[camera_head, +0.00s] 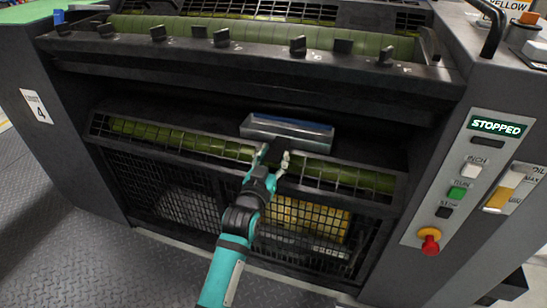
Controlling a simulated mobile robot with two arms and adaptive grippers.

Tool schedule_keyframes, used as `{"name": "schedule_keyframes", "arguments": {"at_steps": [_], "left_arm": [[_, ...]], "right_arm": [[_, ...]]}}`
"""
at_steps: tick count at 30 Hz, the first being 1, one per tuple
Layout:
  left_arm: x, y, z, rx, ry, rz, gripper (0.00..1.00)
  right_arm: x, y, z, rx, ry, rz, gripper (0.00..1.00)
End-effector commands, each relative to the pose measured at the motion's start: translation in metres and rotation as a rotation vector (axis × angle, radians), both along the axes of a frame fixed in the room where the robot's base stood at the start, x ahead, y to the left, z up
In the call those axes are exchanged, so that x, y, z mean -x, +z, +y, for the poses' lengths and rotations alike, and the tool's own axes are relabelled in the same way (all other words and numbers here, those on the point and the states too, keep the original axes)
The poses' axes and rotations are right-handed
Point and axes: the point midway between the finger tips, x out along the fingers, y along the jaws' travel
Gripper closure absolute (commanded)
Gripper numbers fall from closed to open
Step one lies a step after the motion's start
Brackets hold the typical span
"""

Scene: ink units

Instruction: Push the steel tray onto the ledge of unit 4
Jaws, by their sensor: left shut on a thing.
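The steel tray (287,127) is a shallow, shiny grey-blue box in the middle of the head view. It lies over the dark recess of unit 4, just above the caged lower green roller (190,139). My left gripper (273,158) is at the tray's near side, with its two fingers a little apart and shut on the tray's near part. The fingers and the shadow there hide the exact grip. The ledge is dark, and I cannot tell whether the tray rests on it or is held above it. My right gripper is not in view.
A white sign (37,106) on the left side panel reads 4. The control panel (475,180) at right shows STOPPED, with several buttons and a red emergency knob (430,240). A dark overhanging beam (250,62) with knobs runs above the recess. Mesh guards (180,190) close the front below.

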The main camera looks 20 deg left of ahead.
Motion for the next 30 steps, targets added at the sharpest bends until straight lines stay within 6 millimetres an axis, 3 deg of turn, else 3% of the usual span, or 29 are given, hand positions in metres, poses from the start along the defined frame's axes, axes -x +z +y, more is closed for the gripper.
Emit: {"name": "schedule_keyframes", "arguments": {"at_steps": [16, 17, 18, 23, 30], "left_arm": [[-0.0071, 0.0007, 0.0, 0.0, 0.0, -0.003, 1.0], [-0.007, 0.0007, 0.0, 0.0, 0.0, -0.003, 0.56], [-0.0069, 0.0006, 0.0, 0.0, 0.0, -0.003, 0.51], [-0.0068, 0.0002, 0.0, 0.0, 0.0, -0.002, 0.31], [-0.0062, -0.0017, -0.0001, 0.0, 0.0, 0.002, 0.31]], "right_arm": [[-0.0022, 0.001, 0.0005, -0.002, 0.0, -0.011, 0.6], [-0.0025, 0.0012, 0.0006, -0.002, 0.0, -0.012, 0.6], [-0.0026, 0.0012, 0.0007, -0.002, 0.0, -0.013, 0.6], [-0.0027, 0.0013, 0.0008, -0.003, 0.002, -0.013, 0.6], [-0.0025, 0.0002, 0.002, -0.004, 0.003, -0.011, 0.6]]}}
